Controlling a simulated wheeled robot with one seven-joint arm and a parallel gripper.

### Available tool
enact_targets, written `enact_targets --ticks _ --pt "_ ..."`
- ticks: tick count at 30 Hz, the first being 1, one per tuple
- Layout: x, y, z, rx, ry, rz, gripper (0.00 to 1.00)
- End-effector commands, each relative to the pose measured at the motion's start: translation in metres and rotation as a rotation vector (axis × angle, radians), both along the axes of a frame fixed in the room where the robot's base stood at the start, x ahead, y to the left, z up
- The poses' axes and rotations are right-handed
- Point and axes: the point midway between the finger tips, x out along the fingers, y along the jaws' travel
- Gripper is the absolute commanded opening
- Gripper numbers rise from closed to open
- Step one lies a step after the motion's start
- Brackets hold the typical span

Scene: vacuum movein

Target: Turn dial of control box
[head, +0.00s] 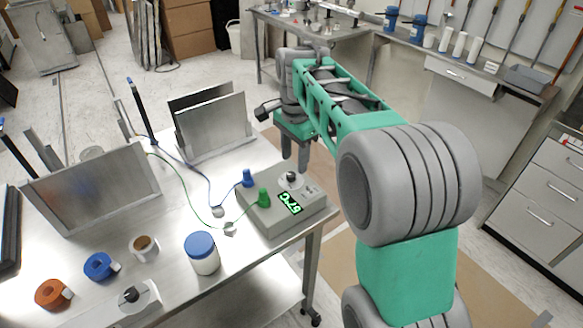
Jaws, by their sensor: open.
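The grey control box (283,215) sits near the right end of the steel table. Its lit green display (290,203) appears to read 57°C. The dial (292,178) is a small black knob on a light round base, on the top face behind the display. A blue connector (248,178) and a green connector (264,197) stand at the box's left side, with thin wires running left. My gripper (295,165) points down just above and behind the dial, its fingers apart and empty. I cannot tell whether the fingers touch the dial.
A white jar with a blue lid (202,253) stands in front of the box. Upright metal plates (214,128) stand at the back of the table (180,285). Tape rolls (100,266) lie at the left. Open floor lies right of the table; another bench (470,85) stands behind.

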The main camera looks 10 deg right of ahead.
Motion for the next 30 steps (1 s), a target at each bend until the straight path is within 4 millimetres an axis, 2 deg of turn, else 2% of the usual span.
enact_targets --ticks 1,3,6,10,18,21,30 --pt "0.015 0.0 -0.002 0.003 0.02 -0.078 0.49" --pt "0.029 0.001 -0.004 0.004 0.036 -0.171 0.49" --pt "0.038 0.001 -0.007 0.005 0.048 -0.239 0.49" --pt "0.039 0.001 -0.019 0.005 0.051 -0.253 0.49" --pt "0.038 0.0 -0.069 0.005 0.051 -0.252 0.49" --pt "0.039 0.0 -0.08 0.005 0.049 -0.252 0.49" --pt "0.039 0.0 -0.085 0.005 0.047 -0.251 0.48"
